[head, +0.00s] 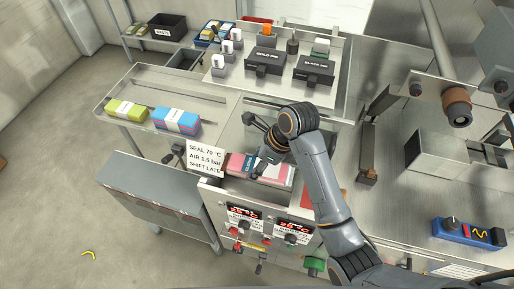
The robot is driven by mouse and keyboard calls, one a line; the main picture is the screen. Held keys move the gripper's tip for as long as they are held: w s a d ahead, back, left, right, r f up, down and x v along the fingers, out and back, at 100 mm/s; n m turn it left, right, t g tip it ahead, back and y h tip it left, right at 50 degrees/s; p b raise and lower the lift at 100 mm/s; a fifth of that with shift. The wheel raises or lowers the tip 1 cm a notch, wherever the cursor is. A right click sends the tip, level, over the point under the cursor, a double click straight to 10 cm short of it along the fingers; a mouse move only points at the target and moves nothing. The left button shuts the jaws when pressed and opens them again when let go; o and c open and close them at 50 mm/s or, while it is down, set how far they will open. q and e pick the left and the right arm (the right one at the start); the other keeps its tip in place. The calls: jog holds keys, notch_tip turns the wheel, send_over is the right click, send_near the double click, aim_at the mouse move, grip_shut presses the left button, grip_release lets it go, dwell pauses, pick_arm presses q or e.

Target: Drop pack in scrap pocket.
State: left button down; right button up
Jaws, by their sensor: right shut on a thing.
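A pink and white pack (245,165) lies in a recess at the front of the steel machine, just right of the white settings card. My right gripper (266,156) reaches down over it, with its lower finger at the pack. It is shut on the pack, though the arm hides much of the grip. I cannot tell whether the pack is lifted clear of the recess. No pocket clearly marked as scrap can be made out. My left gripper is not in view.
A yellow-green pack (126,110) and a blue and pink pack (176,121) lie on the left steel tray. The settings card (205,159) stands beside my gripper. Black blocks (265,60) sit behind. A grey cabinet (158,190) stands at left; a yellow peel-like item (89,254) lies on the floor.

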jog(key=shift+w+d+f, duration=0.1)
jog(key=shift+w+f, duration=0.1)
jog(key=shift+w, duration=0.2)
jog(key=shift+w+f, duration=0.1)
jog(key=shift+f, duration=0.15)
jog(key=shift+s+f, duration=0.15)
jog(key=shift+f, duration=0.55)
jog(key=shift+s+f, duration=0.1)
jog(key=shift+f, duration=0.6)
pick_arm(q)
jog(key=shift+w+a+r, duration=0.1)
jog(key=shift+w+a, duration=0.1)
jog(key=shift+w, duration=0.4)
pick_arm(e)
jog(key=shift+w+f, duration=0.1)
jog(key=shift+f, duration=0.7)
jog(key=o, duration=1.1)
jog(key=v, duration=1.2)
